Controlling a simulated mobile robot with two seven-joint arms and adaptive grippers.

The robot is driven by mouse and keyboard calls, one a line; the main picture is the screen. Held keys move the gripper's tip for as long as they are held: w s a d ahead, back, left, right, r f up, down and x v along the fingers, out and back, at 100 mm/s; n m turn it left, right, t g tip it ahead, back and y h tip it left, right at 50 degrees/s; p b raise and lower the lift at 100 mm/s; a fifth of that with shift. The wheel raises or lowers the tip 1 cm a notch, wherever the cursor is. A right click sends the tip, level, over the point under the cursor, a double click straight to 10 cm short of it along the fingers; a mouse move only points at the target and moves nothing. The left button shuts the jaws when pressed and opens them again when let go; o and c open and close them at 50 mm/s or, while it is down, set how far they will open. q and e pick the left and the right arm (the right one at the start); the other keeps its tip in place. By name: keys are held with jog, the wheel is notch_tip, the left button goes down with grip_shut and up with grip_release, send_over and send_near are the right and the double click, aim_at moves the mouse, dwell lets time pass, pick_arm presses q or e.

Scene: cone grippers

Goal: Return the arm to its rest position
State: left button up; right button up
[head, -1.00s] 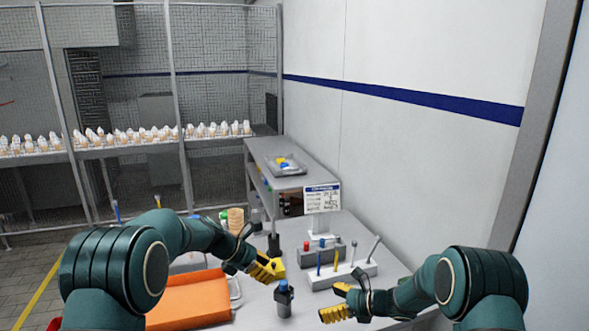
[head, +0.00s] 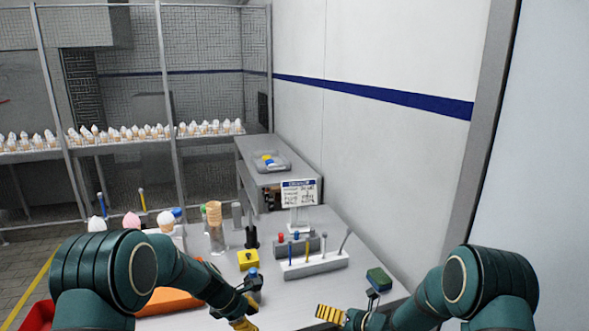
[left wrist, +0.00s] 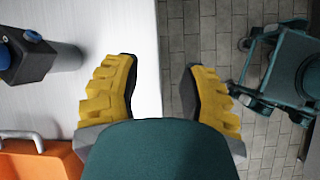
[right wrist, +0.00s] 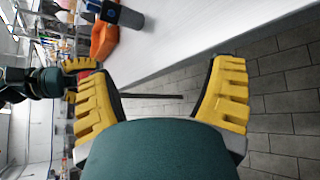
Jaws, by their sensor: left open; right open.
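My right gripper (head: 330,316) is at the table's front right. In the right wrist view its yellow fingers (right wrist: 160,95) are apart and empty, with table edge and floor beyond. Both arms are bent at the bottom of the head view.
A white rack with pens (head: 315,265), a yellow block (head: 248,260), a cone stack (head: 214,215) and a green block (head: 379,279) stand on the table. A red bin (head: 38,318) is at lower left. A wall closes the right side.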

pick_arm(q)
jog(key=s+a+f+m+g+y, duration=0.1)
jog(key=s+a+f+m+y, duration=0.15)
jog(key=s+f+m, duration=0.8)
jog(key=s+d+m, duration=0.2)
jog(key=s+m, duration=0.1)
jog(key=s, duration=0.6)
jog(key=s+d+f+m, duration=0.1)
jog(key=s+d+m, duration=0.1)
jog(key=s, duration=0.7)
jog(key=shift+d+f+m, duration=0.2)
jog(key=shift+f+m, duration=0.1)
jog(key=shift+m, duration=0.55)
pick_arm(e)
jog(key=s+f+n+g+h, duration=0.2)
jog(key=s+f+n, duration=0.1)
jog(key=s+n, duration=0.7)
jog(key=s+f+n+g+h, duration=0.2)
jog(key=s+f+n, duration=0.2)
jog(key=s+n, duration=0.6)
jog(key=s+f+n+g+h, duration=0.2)
jog(key=s+f+n+g, duration=0.1)
jog(key=s+n, duration=0.7)
jog(key=n, duration=0.4)
jog(key=shift+s+d+f+n, duration=0.15)
jog(key=shift+s+f+n, duration=0.15)
jog(key=shift+f+n, duration=0.1)
